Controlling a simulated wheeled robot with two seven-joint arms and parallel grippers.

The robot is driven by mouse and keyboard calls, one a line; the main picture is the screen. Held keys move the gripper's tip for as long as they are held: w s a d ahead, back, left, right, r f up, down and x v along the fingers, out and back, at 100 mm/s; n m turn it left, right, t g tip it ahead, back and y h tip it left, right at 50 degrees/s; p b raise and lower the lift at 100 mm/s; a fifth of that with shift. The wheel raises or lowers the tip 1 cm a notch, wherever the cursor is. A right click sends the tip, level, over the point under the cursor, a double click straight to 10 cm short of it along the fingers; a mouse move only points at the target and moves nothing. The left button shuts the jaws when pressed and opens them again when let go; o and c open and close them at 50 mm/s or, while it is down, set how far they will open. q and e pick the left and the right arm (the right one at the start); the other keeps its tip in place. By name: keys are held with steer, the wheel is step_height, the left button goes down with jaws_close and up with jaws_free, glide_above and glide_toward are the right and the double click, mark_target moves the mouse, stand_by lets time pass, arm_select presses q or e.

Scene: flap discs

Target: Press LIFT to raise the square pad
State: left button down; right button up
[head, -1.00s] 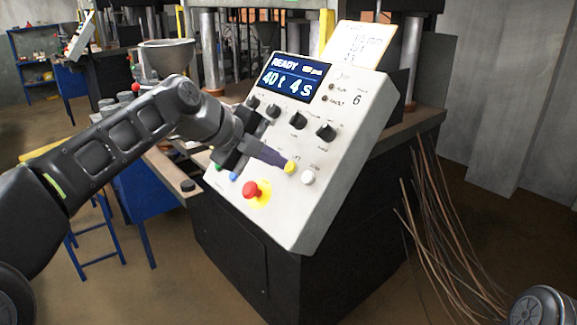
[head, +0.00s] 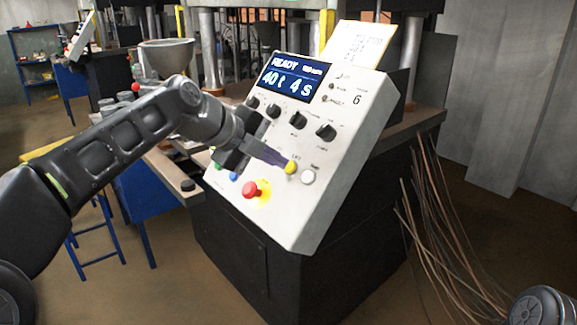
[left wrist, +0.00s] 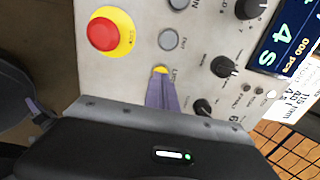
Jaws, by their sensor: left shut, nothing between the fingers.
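The yellow LIFT button (head: 291,167) sits low on the sloping white control panel (head: 345,125). In the left wrist view the yellow button (left wrist: 161,70) is partly covered by my fingertips. My left gripper (head: 284,162) is shut and empty, its purple fingers pointing at the button. The tips are at the button or right in front of it; I cannot tell whether they touch. They also show in the left wrist view (left wrist: 161,80). The display (head: 291,78) reads READY, 40 t, 4 s. I cannot make out the square pad. My right gripper is not in view.
A paper note (head: 358,48) stands behind the panel. Loose rods (head: 430,220) hang at the right.

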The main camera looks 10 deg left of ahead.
arm_select(q)
steer(key=shift+b+x, duration=0.4)
steer(key=shift+x, duration=0.45)
stand_by(1.0)
steer(key=shift+r, duration=0.1)
steer(key=v, duration=0.8)
stand_by(0.4)
